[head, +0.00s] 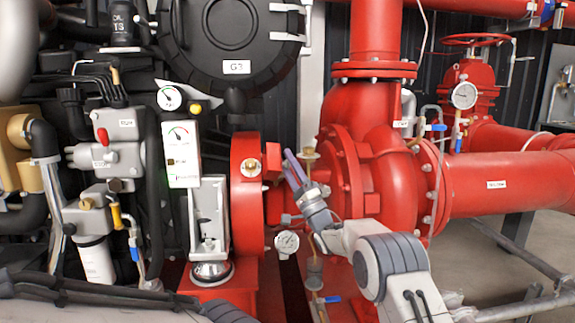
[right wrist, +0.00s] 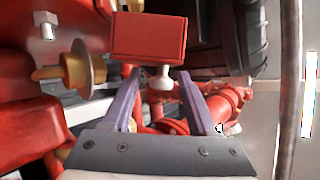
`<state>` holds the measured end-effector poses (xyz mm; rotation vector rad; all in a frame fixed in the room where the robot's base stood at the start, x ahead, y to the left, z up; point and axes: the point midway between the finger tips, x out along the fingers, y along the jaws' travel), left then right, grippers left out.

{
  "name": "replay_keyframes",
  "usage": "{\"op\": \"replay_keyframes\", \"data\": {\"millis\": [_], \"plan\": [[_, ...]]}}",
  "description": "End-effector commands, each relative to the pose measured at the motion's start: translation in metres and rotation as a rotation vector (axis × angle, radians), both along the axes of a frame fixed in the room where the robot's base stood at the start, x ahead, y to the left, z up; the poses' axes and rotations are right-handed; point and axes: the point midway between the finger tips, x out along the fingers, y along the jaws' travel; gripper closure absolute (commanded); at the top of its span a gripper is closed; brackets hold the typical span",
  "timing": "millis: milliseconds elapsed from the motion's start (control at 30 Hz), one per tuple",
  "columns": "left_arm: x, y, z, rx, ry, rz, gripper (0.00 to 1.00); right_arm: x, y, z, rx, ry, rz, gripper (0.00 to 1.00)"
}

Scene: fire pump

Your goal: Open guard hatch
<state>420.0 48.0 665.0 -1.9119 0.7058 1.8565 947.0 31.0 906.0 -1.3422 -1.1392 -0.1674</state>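My right gripper (head: 291,156) is in the gap between the red round housing (head: 247,205) and the red pump (head: 375,170). Its two purple fingers are apart, and it also shows in the right wrist view (right wrist: 158,78). A red block (right wrist: 148,38) with a short pale knob (right wrist: 161,78) under it is just beyond the fingertips. The knob lies between the fingers in the picture; I cannot tell whether they touch it. I cannot make out for sure which part is the guard hatch. My left gripper is not in view.
A brass fitting with a disc (right wrist: 88,70) is close left of the fingers. A small gauge (head: 287,243) hangs below the gripper in the head view. The engine (head: 103,150) crowds the left side. A red pipe (head: 500,182) runs off right.

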Motion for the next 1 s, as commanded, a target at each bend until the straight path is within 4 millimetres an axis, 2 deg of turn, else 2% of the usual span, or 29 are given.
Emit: {"op": "replay_keyframes", "data": {"millis": [267,700,1000], "plan": [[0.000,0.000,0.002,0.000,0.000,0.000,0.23,-0.004,-0.005,-0.006,-0.001,0.002,0.000,0.41],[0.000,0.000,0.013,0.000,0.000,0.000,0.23,-0.043,-0.043,-0.063,0.000,0.003,-0.001,0.41],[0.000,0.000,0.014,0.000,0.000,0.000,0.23,-0.052,-0.051,-0.075,0.000,-0.001,0.001,0.41]]}}
